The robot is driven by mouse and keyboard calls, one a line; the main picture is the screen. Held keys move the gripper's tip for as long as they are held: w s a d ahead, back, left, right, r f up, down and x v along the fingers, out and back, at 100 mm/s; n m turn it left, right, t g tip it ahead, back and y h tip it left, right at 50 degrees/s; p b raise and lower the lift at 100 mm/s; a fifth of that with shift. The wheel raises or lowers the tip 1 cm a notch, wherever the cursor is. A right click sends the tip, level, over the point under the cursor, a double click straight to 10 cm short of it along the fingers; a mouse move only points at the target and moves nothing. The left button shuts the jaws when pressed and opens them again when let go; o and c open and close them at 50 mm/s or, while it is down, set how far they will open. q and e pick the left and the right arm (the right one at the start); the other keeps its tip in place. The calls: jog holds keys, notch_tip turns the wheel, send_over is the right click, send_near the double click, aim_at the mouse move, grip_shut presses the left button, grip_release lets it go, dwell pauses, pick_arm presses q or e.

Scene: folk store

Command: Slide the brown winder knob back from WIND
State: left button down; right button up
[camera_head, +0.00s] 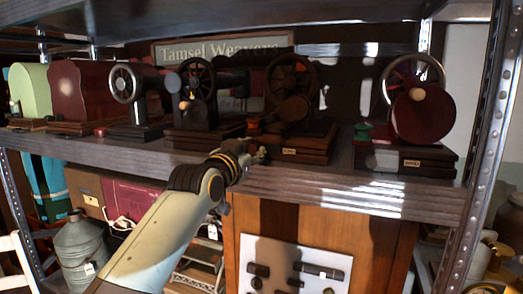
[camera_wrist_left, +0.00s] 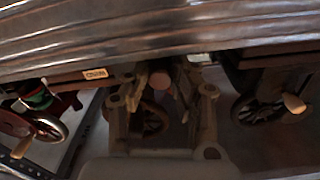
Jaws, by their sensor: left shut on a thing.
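A brown sewing machine (camera_head: 290,105) with a spoked handwheel stands on a wooden base on the shelf. My left arm reaches up from below, and my left gripper (camera_head: 257,152) is at the front left of that base. In the left wrist view, a round brown knob (camera_wrist_left: 160,80) sits between the two fingers of my left gripper (camera_wrist_left: 160,88), which is shut on it. In the head view the gripper hides the knob. The base carries a small label plate (camera_wrist_left: 95,73), too small to read. No WIND mark is legible. My right gripper is not in view.
A dark machine (camera_head: 197,95) stands left of the brown one, and a dark red machine (camera_head: 423,112) with a green spool (camera_head: 362,132) stands right. The metal shelf edge (camera_head: 330,190) runs below them. A wooden cabinet (camera_head: 330,232) is underneath. A shelf post (camera_head: 492,120) stands at right.

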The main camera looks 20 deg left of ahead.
pick_arm(q)
jog(key=c, duration=1.2)
grip_release()
jog(key=shift+r, duration=0.1)
jog(key=shift+c, duration=0.2)
jog(key=shift+o, duration=0.7)
jog(key=shift+a, duration=0.4)
jog(key=shift+s+d, duration=0.15)
jog(key=shift+s, duration=0.05)
jog(key=s, duration=1.1)
jog(key=shift+s+a, duration=0.3)
